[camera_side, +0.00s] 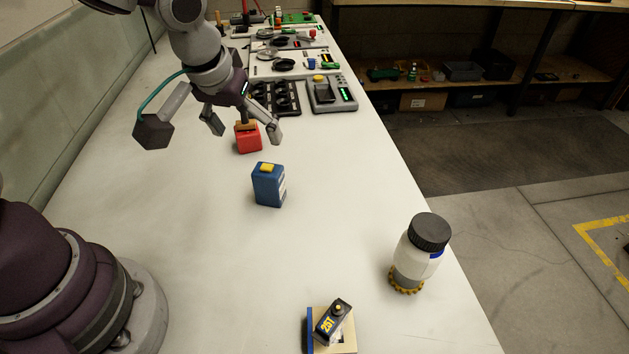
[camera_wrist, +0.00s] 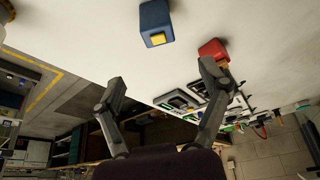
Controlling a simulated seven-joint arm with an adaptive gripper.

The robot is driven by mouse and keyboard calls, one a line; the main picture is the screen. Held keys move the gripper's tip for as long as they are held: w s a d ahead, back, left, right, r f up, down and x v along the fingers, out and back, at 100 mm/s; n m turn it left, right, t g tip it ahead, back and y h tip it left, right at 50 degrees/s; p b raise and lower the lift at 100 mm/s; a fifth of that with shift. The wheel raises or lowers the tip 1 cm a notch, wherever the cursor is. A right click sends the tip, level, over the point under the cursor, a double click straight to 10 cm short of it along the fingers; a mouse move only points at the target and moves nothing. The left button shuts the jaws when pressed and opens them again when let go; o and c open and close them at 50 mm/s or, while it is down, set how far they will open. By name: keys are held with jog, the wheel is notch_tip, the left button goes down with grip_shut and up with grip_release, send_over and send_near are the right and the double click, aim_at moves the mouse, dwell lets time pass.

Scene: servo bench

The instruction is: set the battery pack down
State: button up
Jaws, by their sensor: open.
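Two pack-like blocks stand upright on the white bench, and I cannot tell for certain which is the battery pack. The blue block (camera_side: 269,188) has a yellow piece on top and a pale label on its side; it also shows in the wrist view (camera_wrist: 154,22). The red block (camera_side: 249,143) has a brownish top and stands farther back; in the wrist view (camera_wrist: 212,48) the right finger partly covers it. My gripper (camera_side: 243,127) is open and empty, its fingers around the red block in the side picture. In the wrist view (camera_wrist: 163,78) nothing is between the fingertips.
A white bottle (camera_side: 418,254) with a dark lid stands near the bench's right edge. A black servo-like box marked 25T (camera_side: 333,320) rests on a small tray (camera_side: 348,341) in front. Devices, including a grey unit (camera_side: 333,94), line the back.

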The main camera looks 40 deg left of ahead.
jog(key=s+a+r+m+t+h, duration=0.1)
jog(key=s+a+r+m, duration=0.2)
jog(key=s+r, duration=0.3)
jog(key=s+m, duration=0.1)
jog(key=s, duration=0.3)
jog(key=shift+a+h, duration=0.15)
jog(key=shift+h, duration=0.15)
dwell(0.6)
